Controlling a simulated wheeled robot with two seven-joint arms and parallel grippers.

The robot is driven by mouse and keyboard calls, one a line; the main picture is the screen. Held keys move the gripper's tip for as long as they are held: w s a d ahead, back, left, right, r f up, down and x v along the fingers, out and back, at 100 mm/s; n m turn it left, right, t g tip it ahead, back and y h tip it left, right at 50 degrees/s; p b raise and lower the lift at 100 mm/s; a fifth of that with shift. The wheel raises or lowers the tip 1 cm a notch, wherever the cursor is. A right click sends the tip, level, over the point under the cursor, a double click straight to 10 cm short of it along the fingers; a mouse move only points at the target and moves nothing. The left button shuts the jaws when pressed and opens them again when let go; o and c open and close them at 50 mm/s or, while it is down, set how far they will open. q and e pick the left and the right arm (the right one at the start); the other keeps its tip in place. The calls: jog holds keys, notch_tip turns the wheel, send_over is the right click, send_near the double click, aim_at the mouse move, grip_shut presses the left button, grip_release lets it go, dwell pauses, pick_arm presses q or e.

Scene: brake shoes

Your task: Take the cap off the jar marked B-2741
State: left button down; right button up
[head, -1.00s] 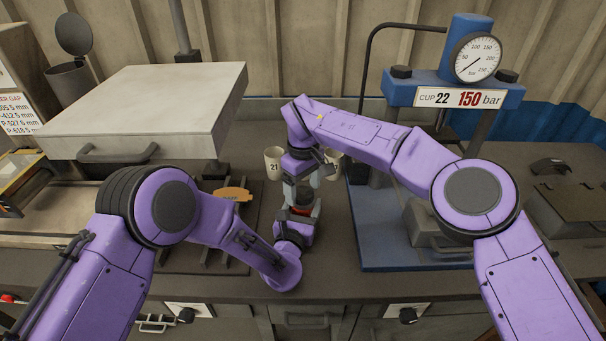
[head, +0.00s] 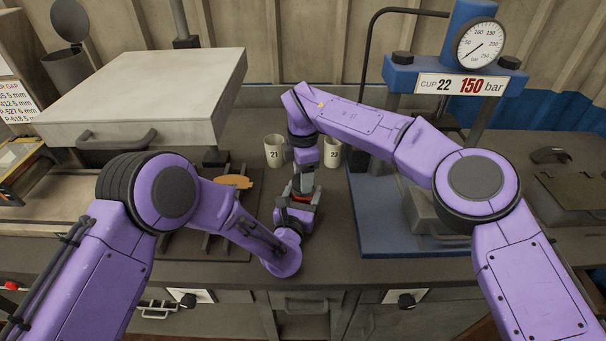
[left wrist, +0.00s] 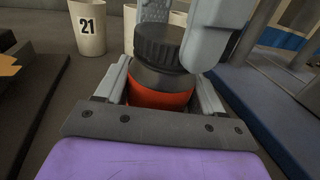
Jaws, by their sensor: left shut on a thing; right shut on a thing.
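The jar (left wrist: 160,88) has an orange-red body and stands upright between the fingers of my left gripper (head: 299,207), which is shut on it. Its ribbed black cap (left wrist: 160,44) sits at the top, with a dark band beneath. My right gripper (head: 305,183) reaches down from above and is shut on the cap; its grey fingers (left wrist: 190,30) show behind and to the right of it. I cannot tell whether the cap is still threaded on. No B-2741 marking is legible. In the head view the grippers mostly hide jar and cap.
Cup 21 (head: 274,151) and cup 23 (head: 332,152) stand behind the grippers. A blue press (head: 400,248) with a gauge and a "CUP 22 150 bar" sign is at right.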

jog(key=n, duration=2.1)
jog(key=shift+r, duration=0.1)
jog(key=n, duration=0.6)
jog(key=shift+w+n, duration=0.1)
jog(key=shift+n, duration=0.2)
jog(key=n, duration=0.2)
jog(key=shift+n, duration=0.4)
jog(key=n, duration=1.1)
